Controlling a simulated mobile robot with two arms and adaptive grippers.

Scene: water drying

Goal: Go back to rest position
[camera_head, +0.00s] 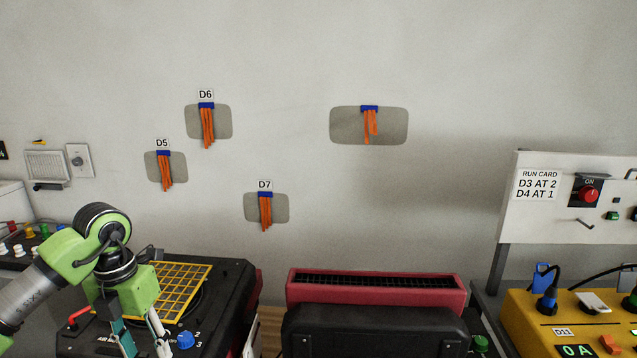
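My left arm comes in from the left edge, green and grey. Its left gripper (146,345) points down over the front of a black machine (235,283) with a yellow grid (180,290) on top. Its two fingers are apart, and I see nothing held between them. The lowest part of the gripper is close to the bottom edge of the picture. A blue knob (186,340) is just right of the fingers. My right gripper is not in view.
Orange strips hang on the wall by labels D6 (207,125), D5 (165,172) and D7 (265,211), plus unlabelled ones (370,124). A red-and-black unit (375,290) stands centre. A run card (538,184) panel and yellow box (525,312) are right.

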